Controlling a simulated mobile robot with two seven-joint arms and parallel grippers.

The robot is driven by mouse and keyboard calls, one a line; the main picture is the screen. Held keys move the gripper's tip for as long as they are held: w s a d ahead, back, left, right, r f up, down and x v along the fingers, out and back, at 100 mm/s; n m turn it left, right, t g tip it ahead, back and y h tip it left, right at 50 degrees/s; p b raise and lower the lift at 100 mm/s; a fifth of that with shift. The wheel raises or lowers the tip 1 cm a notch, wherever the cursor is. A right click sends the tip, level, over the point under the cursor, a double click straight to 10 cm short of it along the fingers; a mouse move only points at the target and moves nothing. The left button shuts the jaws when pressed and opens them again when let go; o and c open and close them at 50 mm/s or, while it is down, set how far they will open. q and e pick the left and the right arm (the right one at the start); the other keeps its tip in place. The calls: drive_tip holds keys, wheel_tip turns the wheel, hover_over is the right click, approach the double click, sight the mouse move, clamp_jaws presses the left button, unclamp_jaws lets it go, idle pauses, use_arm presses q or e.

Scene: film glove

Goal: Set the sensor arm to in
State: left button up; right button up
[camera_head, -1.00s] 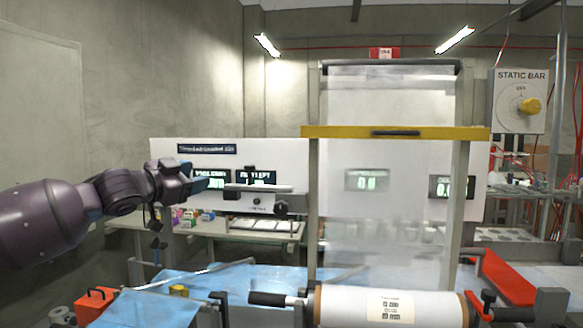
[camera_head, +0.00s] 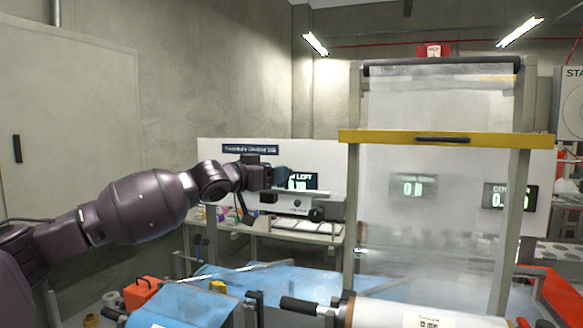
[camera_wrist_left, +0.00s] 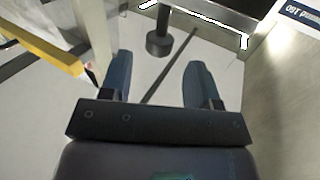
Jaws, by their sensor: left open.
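My left gripper (camera_head: 275,178) is open in front of the left part of the white panel (camera_head: 328,158). A grey horizontal bar (camera_head: 312,194), apparently the sensor arm, juts out below the panel's displays, close to the gripper. A black round knob (camera_head: 317,214) sits under its right end. In the left wrist view the two blue-grey fingers (camera_wrist_left: 157,78) are apart with nothing held between them. A black knob on a short stem (camera_wrist_left: 158,43) shows beyond the fingertips. A thin dark rod (camera_wrist_left: 170,65) runs across the gap. My right gripper is not in view.
A film frame with a yellow crossbar (camera_head: 440,138) stands right of the gripper. A white roll (camera_head: 420,310) with a black handle lies in front. Blue sheeting (camera_head: 180,305) covers the front left. A bench (camera_head: 290,233) with small items stands below the panel.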

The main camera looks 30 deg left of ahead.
use_arm(q)
drive_tip(key=p+x, duration=0.1)
drive_tip(key=x, duration=0.4)
drive_tip(key=shift+w+d+r, duration=0.1)
drive_tip(key=shift+w+d, duration=0.05)
drive_tip(key=shift+w, duration=0.05)
drive_tip(key=shift+w+d+p, duration=0.15)
drive_tip(key=shift+w+p, duration=0.15)
drive_tip(key=shift+w, duration=0.2)
clamp_jaws()
